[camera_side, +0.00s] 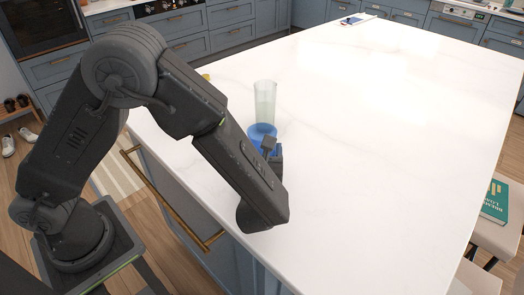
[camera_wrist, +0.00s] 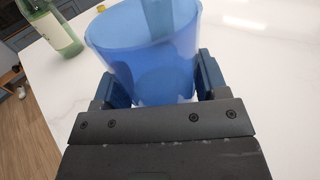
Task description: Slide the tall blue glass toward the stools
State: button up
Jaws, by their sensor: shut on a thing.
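The blue glass (camera_side: 259,131) stands on the white countertop, partly hidden by my gripper (camera_side: 270,149) in the side view. In the wrist view the blue glass (camera_wrist: 150,65) fills the space between the two fingers of my gripper (camera_wrist: 160,80), which is shut on it. The glass looks upright and its base is hidden. The stools stand at the lower right of the side view, beside the counter's right edge; one stool (camera_side: 496,240) has a pale seat.
A clear greenish tall glass (camera_side: 265,98) stands just behind the blue one. A green bottle (camera_wrist: 50,25) is at the left in the wrist view. A teal book (camera_side: 495,201) lies on the stool. The countertop (camera_side: 390,150) to the right is clear.

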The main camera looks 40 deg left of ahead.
jog(key=c, duration=0.4)
jog(key=shift+o, duration=0.2)
jog(key=shift+s+d, duration=0.1)
jog(key=shift+s, duration=0.95)
jog(key=o, duration=1.3)
jog(key=v, duration=1.2)
jog(key=shift+w, duration=0.1)
